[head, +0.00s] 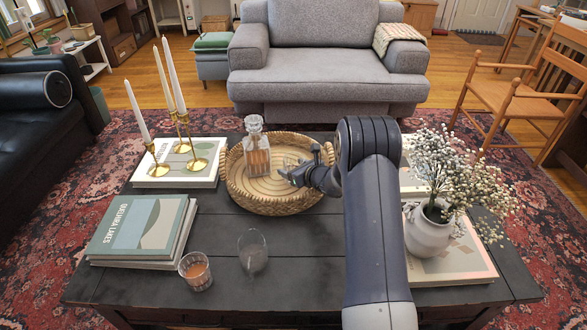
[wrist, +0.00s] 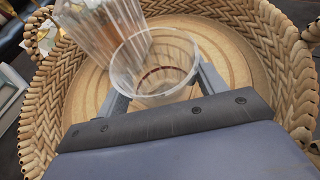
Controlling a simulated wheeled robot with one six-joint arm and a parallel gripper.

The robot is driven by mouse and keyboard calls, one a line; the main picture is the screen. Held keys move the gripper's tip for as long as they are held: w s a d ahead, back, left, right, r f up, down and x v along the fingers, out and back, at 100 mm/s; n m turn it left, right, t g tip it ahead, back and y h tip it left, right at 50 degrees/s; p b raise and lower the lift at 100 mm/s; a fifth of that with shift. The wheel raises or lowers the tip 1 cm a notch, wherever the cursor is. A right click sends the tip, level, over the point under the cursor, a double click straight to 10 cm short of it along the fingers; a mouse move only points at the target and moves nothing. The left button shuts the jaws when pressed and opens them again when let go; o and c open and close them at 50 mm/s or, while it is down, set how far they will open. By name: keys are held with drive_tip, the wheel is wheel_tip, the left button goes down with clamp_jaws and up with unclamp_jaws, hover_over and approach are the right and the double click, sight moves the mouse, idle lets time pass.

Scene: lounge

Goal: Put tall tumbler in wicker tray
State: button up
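The wicker tray (head: 275,205) is round with a braided rim and sits at the middle of the dark coffee table; it fills much of the wrist view (wrist: 258,50). My gripper (head: 300,174) reaches over its right part. In the wrist view, my gripper (wrist: 165,92) has a finger on each side of a clear tall tumbler (wrist: 152,66) and appears shut on it. The tumbler is inside the tray's rim outline, its mouth towards the wrist camera. Its base is hidden, so I cannot tell whether it touches the tray floor. In the head view it is faint behind my fingers.
A glass decanter (head: 257,158) stands in the tray, close left of the tumbler. Candlesticks (head: 196,163) on a book, stacked books (head: 140,226), an amber-filled glass (head: 195,271), a clear stemmed glass (head: 252,252) and a flower vase (head: 430,230) surround the tray.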

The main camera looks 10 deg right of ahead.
drive_tip(key=o, duration=0.3)
drive_tip(key=shift+r+p, duration=0.75)
drive_tip(key=shift+p, duration=0.15)
drive_tip(key=p+v, duration=0.1)
drive_tip(key=v, duration=1.1)
drive_tip(key=shift+f+p, duration=0.2)
drive_tip(key=shift+p, duration=0.1)
drive_tip(key=b+x, duration=0.2)
drive_tip(key=x, duration=1)
drive_tip(key=shift+w+f, duration=0.1)
drive_tip(key=shift+f, duration=0.2)
drive_tip(key=shift+f+b, duration=0.35)
drive_tip(key=shift+b, duration=0.4)
drive_tip(key=shift+r, duration=0.15)
